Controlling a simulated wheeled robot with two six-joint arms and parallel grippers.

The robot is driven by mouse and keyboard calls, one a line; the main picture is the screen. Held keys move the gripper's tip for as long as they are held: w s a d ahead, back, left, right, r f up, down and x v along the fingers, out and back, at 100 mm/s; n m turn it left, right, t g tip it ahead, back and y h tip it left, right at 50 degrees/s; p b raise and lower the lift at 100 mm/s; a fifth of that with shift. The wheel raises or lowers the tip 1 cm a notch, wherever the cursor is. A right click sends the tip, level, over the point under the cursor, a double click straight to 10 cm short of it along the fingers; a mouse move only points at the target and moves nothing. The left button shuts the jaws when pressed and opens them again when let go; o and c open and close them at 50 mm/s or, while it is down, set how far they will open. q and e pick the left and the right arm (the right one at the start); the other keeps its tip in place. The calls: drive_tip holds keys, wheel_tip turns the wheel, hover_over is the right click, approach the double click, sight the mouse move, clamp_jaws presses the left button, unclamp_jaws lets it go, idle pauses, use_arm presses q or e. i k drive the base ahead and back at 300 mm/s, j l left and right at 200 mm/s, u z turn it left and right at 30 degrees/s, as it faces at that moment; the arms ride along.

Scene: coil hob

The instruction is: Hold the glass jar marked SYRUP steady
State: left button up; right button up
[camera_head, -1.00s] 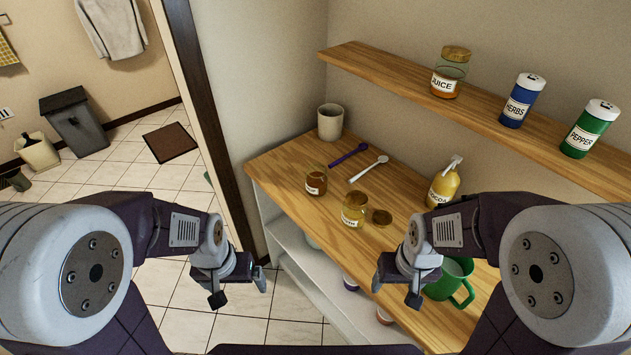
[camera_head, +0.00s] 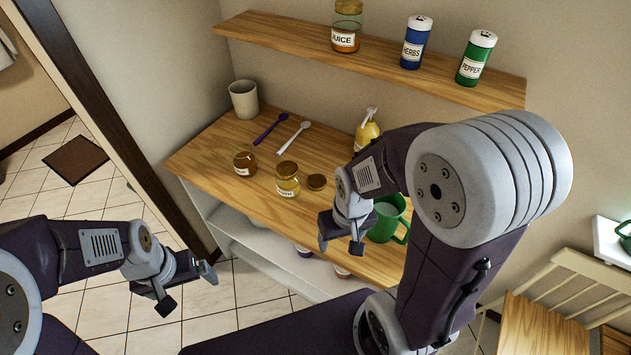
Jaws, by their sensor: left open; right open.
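Two small glass jars stand upright on the wooden counter (camera_head: 215,150). One is a dark amber jar (camera_head: 245,161); the other is a yellow jar (camera_head: 288,177) to its right. Both have white labels too small to read surely, so I cannot tell which is marked SYRUP. A round brown lid-like piece (camera_head: 316,182) lies beside the yellow jar. My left gripper (camera_head: 187,288) is open and empty, low in front of the cabinet, apart from the jars. My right gripper (camera_head: 340,240) is open and empty in front of the counter, near the green mug, touching neither jar.
A beige cup (camera_head: 243,100), purple spoon (camera_head: 271,129), white spoon (camera_head: 293,135), yellow pump bottle (camera_head: 367,132) and green mug (camera_head: 384,222) stand or lie on the counter. A chair (camera_head: 565,285) is at right.

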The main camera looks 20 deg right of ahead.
sight(243, 156)
drive_tip(key=i+j+z, duration=0.55)
drive_tip(key=z, duration=0.2)
drive_tip(key=i+j+z, duration=0.35)
drive_tip(key=k+j, duration=0.05)
